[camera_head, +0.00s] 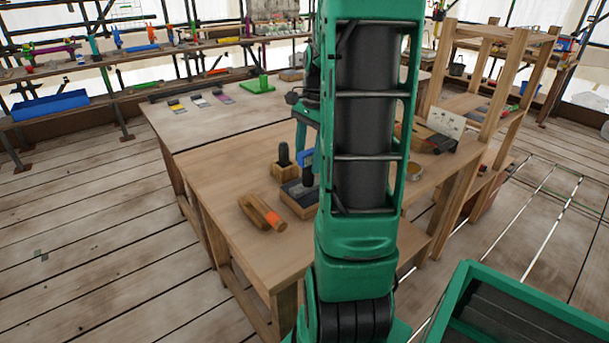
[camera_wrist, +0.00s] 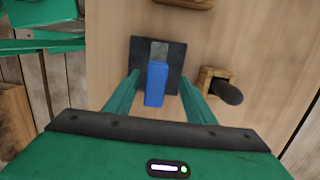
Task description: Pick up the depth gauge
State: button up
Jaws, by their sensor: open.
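A blue block-like piece with a grey metal plate at its far end, which looks like the depth gauge (camera_wrist: 156,84), lies on a dark square pad (camera_wrist: 177,55) in the wrist view. My gripper (camera_wrist: 158,77) is open, with one green finger on each side of the blue piece. I cannot tell whether the fingers touch it or how far above the pad they are.
A wooden block with a dark knob (camera_wrist: 210,77) stands right of the pad in the wrist view. On the wooden bench (camera_head: 215,178) are a dark block with a black handle (camera_head: 300,191) and an orange-marked wooden tool (camera_head: 262,212). The bench's front left is clear.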

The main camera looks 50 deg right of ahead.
aim_at(305, 185)
jog(key=shift+s+a+f, duration=0.1)
jog(key=shift+a+f, duration=0.1)
jog(key=shift+f, duration=0.65)
jog(key=shift+a+f, duration=0.15)
jog(key=shift+f, duration=0.7)
jog(key=shift+s+a+f, duration=0.1)
jog(key=shift+a+f, duration=0.1)
jog(key=shift+f, duration=0.65)
grip_shut()
